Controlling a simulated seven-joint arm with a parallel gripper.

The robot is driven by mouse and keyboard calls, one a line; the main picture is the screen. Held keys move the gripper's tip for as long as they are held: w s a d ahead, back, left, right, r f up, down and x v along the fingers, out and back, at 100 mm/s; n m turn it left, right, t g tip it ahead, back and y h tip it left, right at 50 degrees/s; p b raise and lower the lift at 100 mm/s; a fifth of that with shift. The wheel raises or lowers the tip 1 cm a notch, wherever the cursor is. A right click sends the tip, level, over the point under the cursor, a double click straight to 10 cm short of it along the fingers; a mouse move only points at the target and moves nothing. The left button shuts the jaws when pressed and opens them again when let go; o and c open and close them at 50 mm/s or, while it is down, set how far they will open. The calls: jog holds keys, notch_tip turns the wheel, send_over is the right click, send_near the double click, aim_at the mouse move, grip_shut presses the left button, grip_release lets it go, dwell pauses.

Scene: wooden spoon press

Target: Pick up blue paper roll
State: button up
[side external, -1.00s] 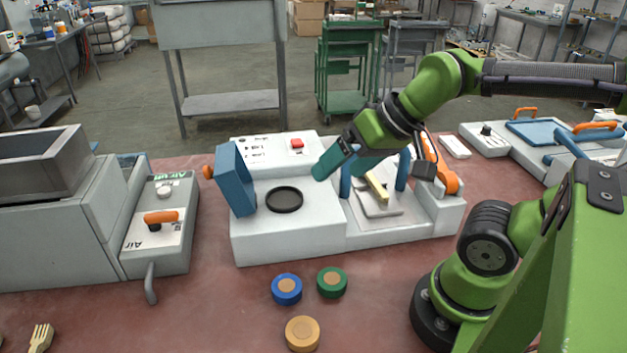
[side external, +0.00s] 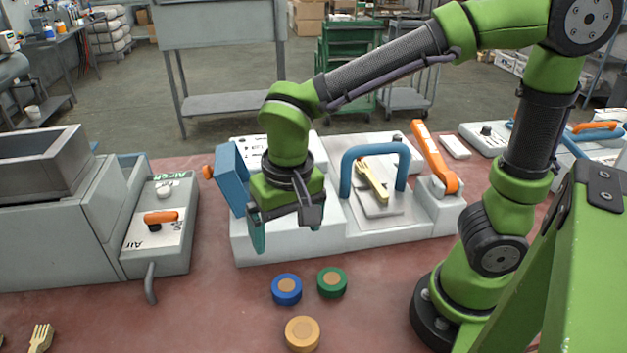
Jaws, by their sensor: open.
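The blue paper roll (side external: 287,290) stands on the red table in front of the white press, with a tan centre on its top. A green roll (side external: 332,282) stands just right of it, and a yellow roll (side external: 302,334) stands nearer the camera. My gripper (side external: 286,240) is open and empty, pointing down above and behind the blue roll, in front of the press. One finger is at its left and the other at its right. The gripper does not touch any roll.
The white press (side external: 345,232) stands right behind the rolls, with a blue handle (side external: 376,150) and an orange lever (side external: 436,158). A grey machine (side external: 60,215) with a bent grey handle (side external: 150,284) stands at left. A wooden fork (side external: 40,337) lies at front left. The table's front middle is otherwise clear.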

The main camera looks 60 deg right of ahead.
jog(key=m, duration=0.1)
send_over(286, 285)
jog(key=shift+m, duration=0.4)
jog(key=f, duration=1)
jog(key=shift+s+d+f, duration=0.1)
jog(key=shift+s+f, duration=0.25)
jog(key=shift+f, duration=0.05)
jog(key=shift+w+f, duration=0.15)
jog(key=shift+f, duration=1.25)
jog(key=shift+w+f, duration=0.1)
jog(key=shift+f, duration=1.25)
